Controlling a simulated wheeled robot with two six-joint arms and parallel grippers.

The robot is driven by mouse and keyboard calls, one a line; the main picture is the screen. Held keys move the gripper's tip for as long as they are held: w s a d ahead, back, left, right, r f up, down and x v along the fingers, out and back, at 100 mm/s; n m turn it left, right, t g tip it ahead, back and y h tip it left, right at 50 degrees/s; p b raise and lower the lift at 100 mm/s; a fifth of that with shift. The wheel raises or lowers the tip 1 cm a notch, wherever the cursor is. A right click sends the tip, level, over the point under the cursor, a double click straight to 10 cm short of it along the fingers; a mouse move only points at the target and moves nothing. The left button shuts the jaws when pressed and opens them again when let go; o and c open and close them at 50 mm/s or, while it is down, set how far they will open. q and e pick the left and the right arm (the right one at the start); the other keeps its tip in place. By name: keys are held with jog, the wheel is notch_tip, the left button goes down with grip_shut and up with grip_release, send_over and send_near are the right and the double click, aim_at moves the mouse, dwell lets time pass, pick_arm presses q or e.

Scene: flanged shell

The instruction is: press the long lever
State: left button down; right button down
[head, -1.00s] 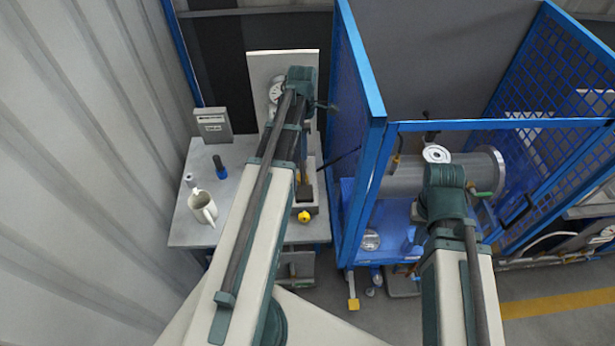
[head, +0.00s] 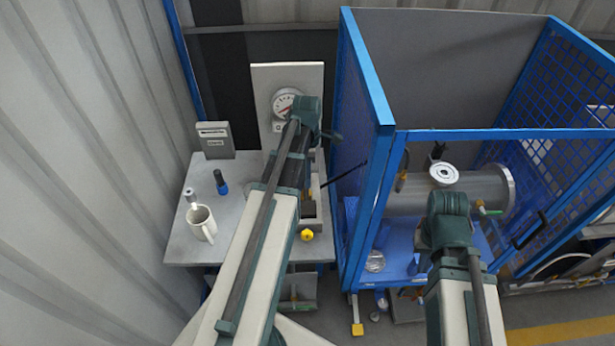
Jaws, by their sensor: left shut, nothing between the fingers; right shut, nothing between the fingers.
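The long lever (head: 346,175) is a thin black rod. It slants up to the right from the bench fixture toward the blue frame post. My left gripper (head: 332,136) is shut and empty at the end of the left arm, above and slightly left of the lever, apart from it in the picture. The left arm hides part of the fixture at the lever's lower end. My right gripper (head: 448,218) is over the blue cage, well right of the lever. Its fingers are mostly hidden behind the wrist, and I see nothing held.
A grey bench (head: 190,240) bears a white mug (head: 201,224), a blue-and-black item (head: 220,183) and a yellow knob (head: 307,235). A gauge (head: 285,101) is on a panel behind. The blue cage post (head: 380,215) stands right of the lever. A metal cylinder (head: 480,190) lies inside.

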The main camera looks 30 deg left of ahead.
aim_at(308, 208)
pick_arm(q)
jog(key=b+x, duration=0.7)
jog(key=x, duration=0.1)
jog(key=shift+f, duration=0.3)
jog(key=shift+s, duration=0.1)
